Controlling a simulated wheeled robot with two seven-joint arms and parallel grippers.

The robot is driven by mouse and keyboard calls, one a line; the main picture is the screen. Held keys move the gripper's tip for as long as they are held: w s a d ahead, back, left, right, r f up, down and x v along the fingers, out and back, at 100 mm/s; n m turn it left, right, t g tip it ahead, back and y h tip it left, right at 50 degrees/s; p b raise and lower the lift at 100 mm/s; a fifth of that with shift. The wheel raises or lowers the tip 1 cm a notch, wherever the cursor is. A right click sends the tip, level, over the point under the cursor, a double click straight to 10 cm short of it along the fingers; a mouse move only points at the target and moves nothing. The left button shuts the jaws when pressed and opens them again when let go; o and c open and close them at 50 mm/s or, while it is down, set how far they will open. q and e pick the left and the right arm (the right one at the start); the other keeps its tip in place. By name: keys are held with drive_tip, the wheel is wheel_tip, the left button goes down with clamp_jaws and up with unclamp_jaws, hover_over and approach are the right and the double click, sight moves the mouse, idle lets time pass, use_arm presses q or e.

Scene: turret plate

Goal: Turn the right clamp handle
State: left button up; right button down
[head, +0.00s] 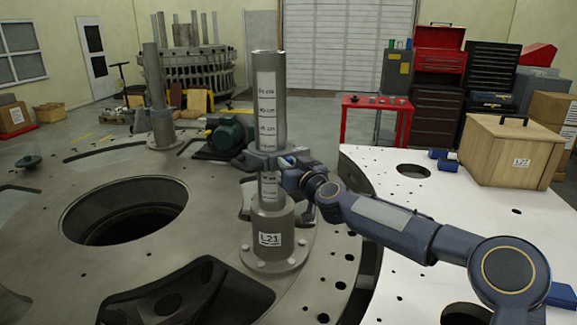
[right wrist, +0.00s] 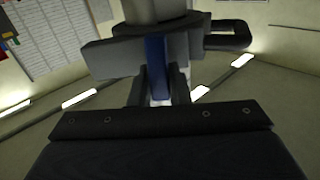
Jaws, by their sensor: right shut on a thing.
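A grey clamp (head: 258,163) sits around an upright metal post (head: 268,100) with a printed height scale, rising from a flanged base (head: 272,230) labelled L21. My right gripper (head: 288,170) reaches the clamp from the right, and its fingertips are partly hidden against it. In the right wrist view, my right gripper's fingers (right wrist: 158,85) are shut on a blue upright handle (right wrist: 156,52) in front of the clamp body (right wrist: 108,55). A dark loop (right wrist: 245,35) sticks out on the clamp's right side there. My left gripper is not in view.
The round metal plate (head: 200,270) has a large hole (head: 125,210) left of the post. A white table (head: 410,215) at right carries a wooden box (head: 510,150) and small blue items. A green motor (head: 230,133) stands behind the post. Another post (head: 155,95) stands further back.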

drive_tip(key=m, duration=0.1)
drive_tip(key=m+b, duration=0.2)
drive_tip(key=m, duration=0.1)
drive_tip(key=shift+w+d+f, duration=0.15)
drive_tip(key=shift+d+f, duration=0.05)
drive_tip(key=shift+d, duration=0.05)
drive_tip(key=shift+w+d+f+m+b, duration=0.15)
drive_tip(key=shift+m+b, duration=0.7)
drive_tip(key=shift+m, duration=1.35)
drive_tip(key=shift+d+f+m+b, duration=0.1)
drive_tip(key=shift+f+m+b, duration=0.15)
drive_tip(key=shift+m+b, duration=1.3)
drive_tip(key=shift+w+d+f+m+b, duration=0.1)
drive_tip(key=shift+d+f+m+b, duration=0.1)
drive_tip(key=shift+m, duration=2.65)
drive_tip(key=c, duration=1.4)
unclamp_jaws()
drive_tip(key=shift+o, duration=0.2)
drive_tip(key=shift+s, duration=0.15)
